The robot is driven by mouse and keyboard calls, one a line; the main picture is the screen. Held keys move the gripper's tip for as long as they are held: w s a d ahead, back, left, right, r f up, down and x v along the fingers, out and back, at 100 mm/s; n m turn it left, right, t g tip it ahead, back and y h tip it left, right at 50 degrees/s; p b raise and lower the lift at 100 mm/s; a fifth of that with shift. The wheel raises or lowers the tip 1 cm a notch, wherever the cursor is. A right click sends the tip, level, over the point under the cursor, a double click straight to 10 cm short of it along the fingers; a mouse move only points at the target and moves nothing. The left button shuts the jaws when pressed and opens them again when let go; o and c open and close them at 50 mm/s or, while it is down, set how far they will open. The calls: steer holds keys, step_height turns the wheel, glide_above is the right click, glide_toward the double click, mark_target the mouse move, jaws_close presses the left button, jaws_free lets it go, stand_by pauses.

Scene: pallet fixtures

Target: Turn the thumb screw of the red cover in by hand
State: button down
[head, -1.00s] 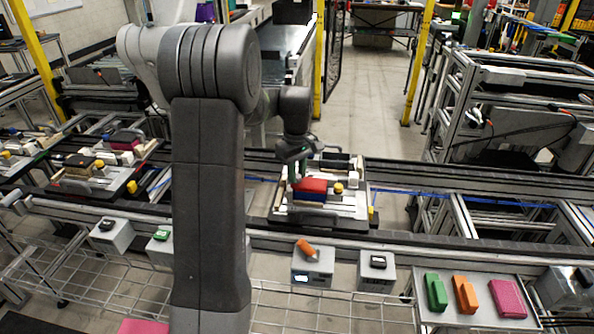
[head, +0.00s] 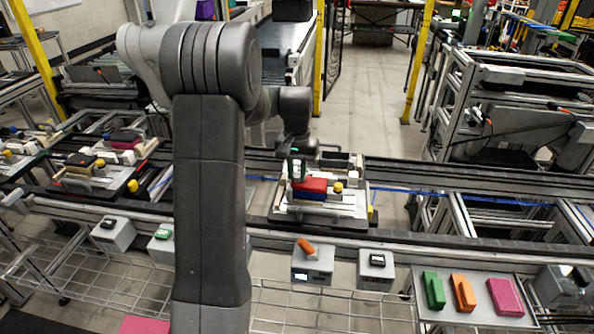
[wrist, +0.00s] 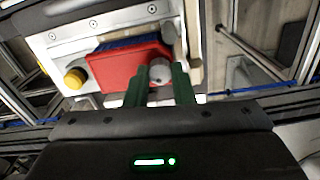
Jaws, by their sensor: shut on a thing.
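The red cover (head: 311,185) lies on a blue part in the pallet fixture on the conveyor. In the wrist view the red cover (wrist: 112,70) fills the upper middle. A round grey-white thumb screw (wrist: 160,73) sits at its right end, between the green fingers. My gripper (wrist: 160,80) points down at the cover and is shut on the thumb screw. In the head view my gripper (head: 298,168) is at the left end of the cover, and the screw is too small to make out there.
A yellow knob (wrist: 74,78) stands left of the cover in the wrist view. The pallet (head: 345,211) sits on the conveyor rail. Green, orange and pink covers (head: 505,296) lie on a table at right.

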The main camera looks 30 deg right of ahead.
mark_target(297, 175)
steer(key=m, duration=1.3)
steer(key=shift+m, duration=0.4)
stand_by(0.3)
steer(key=c, duration=1.2)
jaws_free()
step_height(297, 175, up, 14)
steer(key=shift+b, duration=0.35)
steer(key=shift+f, duration=0.15)
step_height(297, 175, down, 14)
steer(key=shift+r+p, duration=0.1)
steer(key=shift+p, duration=0.45)
